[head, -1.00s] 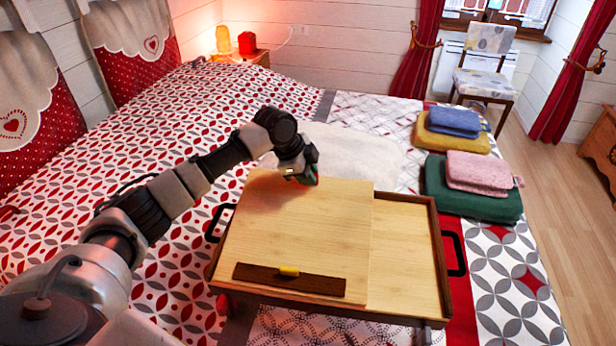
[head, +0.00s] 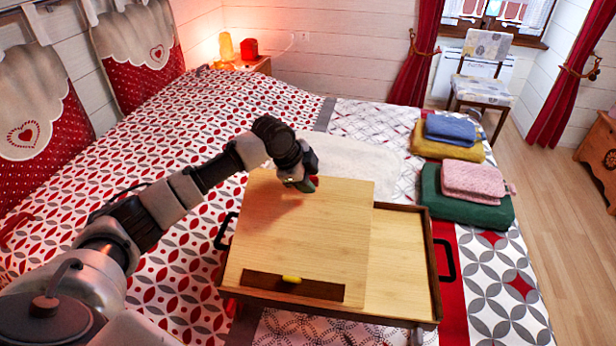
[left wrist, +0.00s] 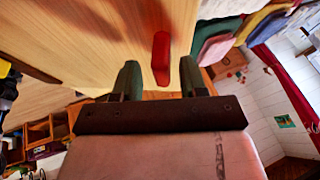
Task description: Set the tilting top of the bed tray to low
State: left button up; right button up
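The bed tray has a dark brown frame (head: 436,262) and stands on the bed. Its pale wooden tilting top (head: 330,235) slopes, with its far edge raised above the frame; the near edge has a dark ledge (head: 262,282). My left gripper (head: 305,187) is at the top's far edge, by a small red tab. In the left wrist view its fingers (left wrist: 160,82) are apart, with the red tab (left wrist: 161,55) between and just beyond them; contact cannot be told. The support under the top is hidden. My right gripper is not in view.
A yellow item (head: 291,279) lies on the ledge. Folded green (head: 460,205) and pink towels (head: 472,180) lie right of the tray, with blue (head: 450,129) and yellow ones (head: 445,145) behind. A white throw (head: 350,158) lies beyond the tray.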

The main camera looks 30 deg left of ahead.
pick_arm(q)
jog(key=b+v, duration=0.1)
jog(key=v, duration=1)
jog(key=shift+f, duration=0.1)
dwell(0.4)
